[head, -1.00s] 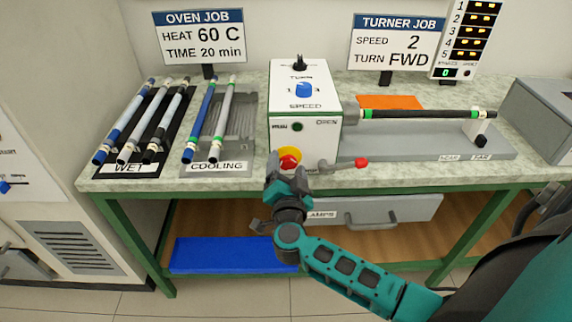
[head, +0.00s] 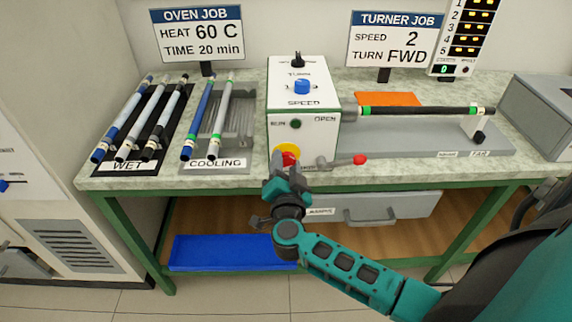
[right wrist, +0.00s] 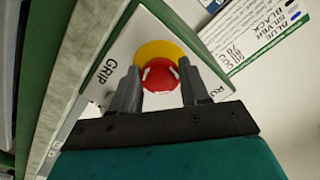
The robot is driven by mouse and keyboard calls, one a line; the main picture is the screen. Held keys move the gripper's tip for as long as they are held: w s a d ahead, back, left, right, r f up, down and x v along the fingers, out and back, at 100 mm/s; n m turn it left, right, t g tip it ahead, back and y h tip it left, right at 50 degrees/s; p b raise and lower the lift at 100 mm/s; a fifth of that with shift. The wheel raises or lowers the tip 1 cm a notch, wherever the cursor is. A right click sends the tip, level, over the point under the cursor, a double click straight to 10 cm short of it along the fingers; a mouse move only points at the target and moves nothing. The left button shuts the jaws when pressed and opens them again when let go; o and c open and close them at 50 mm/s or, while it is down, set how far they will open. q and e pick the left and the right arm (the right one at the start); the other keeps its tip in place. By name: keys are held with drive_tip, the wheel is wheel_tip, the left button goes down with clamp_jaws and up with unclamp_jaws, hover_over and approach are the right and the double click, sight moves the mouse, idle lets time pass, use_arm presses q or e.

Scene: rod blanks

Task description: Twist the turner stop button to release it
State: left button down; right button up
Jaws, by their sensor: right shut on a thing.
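The turner (head: 303,95) is a white box on the bench with a blue speed knob on its sloped top. Its red stop button (right wrist: 168,84) sits on a yellow disc (right wrist: 161,54) low on the front face. The button also shows in the head view (head: 290,159), partly covered by my right gripper. My right gripper (head: 288,172) reaches up to it from below. In the right wrist view, the fingers (right wrist: 159,82) stand on both sides of the red button and are shut on it. My left gripper is not in view.
A lever with a red tip (head: 359,160) sticks out just right of the button. A rod (head: 430,111) lies along the turner. Several rods lie on the WET rack (head: 124,167) and COOLING rack (head: 217,163). A drawer (head: 395,207) hangs below the bench.

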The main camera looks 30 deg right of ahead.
drive_tip(key=shift+m, duration=0.3)
drive_tip(key=m+p, duration=0.1)
drive_tip(key=m, duration=0.2)
drive_tip(key=shift+r+m, duration=0.15)
drive_tip(key=shift+m, duration=1.05)
drive_tip(key=shift+r+m, duration=0.1)
drive_tip(key=shift+m, duration=0.7)
drive_tip(key=o, duration=0.6)
drive_tip(key=shift+w, duration=0.1)
drive_tip(key=o, duration=0.4)
drive_tip(key=shift+o, duration=0.3)
